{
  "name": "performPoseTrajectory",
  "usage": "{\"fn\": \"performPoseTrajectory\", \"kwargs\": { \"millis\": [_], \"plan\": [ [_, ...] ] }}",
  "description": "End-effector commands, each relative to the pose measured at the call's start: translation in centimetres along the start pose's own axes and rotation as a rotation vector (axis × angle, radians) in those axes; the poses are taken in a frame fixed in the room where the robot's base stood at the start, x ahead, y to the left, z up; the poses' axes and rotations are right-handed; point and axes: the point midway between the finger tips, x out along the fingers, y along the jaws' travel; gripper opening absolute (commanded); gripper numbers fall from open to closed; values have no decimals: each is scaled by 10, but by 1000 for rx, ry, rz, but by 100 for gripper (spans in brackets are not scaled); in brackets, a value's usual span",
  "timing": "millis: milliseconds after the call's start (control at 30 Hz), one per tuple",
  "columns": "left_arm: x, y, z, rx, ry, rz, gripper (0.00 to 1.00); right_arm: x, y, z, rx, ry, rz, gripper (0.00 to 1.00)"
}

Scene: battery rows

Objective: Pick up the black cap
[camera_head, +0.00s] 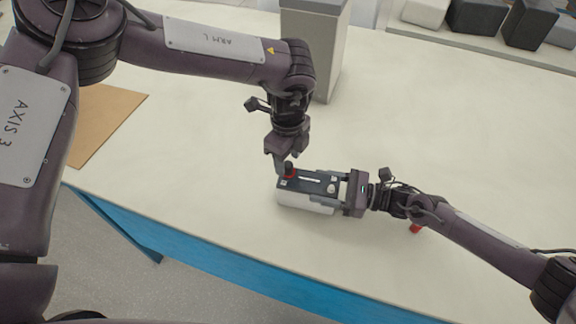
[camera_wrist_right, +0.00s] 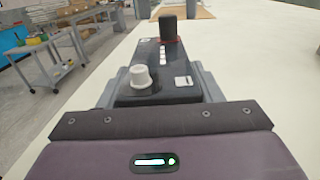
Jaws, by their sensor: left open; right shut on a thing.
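The black cap (camera_head: 289,167) stands upright on a red ring at the left end of the battery's (camera_head: 307,203) dark top. In the right wrist view the black cap (camera_wrist_right: 168,28) is at the far end of the battery. My left gripper (camera_head: 282,163) is open and points down at the cap, its fingers close around or beside it; contact cannot be told. My right gripper (camera_head: 343,190) is shut on the battery's right end. A white cap (camera_wrist_right: 140,77) sits on the near end of the battery top.
A small red object (camera_head: 415,228) lies on the pale table under my right forearm. A tall grey box (camera_head: 313,45) stands behind my left gripper. A brown sheet (camera_head: 105,120) lies at left. Dark and white blocks (camera_head: 475,17) are at the back right. The right middle of the table is clear.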

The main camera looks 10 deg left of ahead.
Motion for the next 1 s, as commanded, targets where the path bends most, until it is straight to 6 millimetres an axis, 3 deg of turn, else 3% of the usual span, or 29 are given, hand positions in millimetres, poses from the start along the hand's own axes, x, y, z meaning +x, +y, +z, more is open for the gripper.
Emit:
{"fn": "performPoseTrajectory", "kwargs": {
  "millis": [100, 333, 700, 1000],
  "plan": [
    [10, 0, 0, 1, -1, 0, 48, -1, 0, 0, 0, 1, -1, 0],
    [12, 0, 0, 0, 0, -1, 48, -1, 0, 0, 0, 1, -1, 0],
    [11, 0, 0, 0, 0, -1, 2, -1, 0, 0, 0, 1, -1, 0],
    [11, 0, 0, 0, 0, -1, 2, 0, 0, 0, 0, 1, -1, 0]
  ]
}}
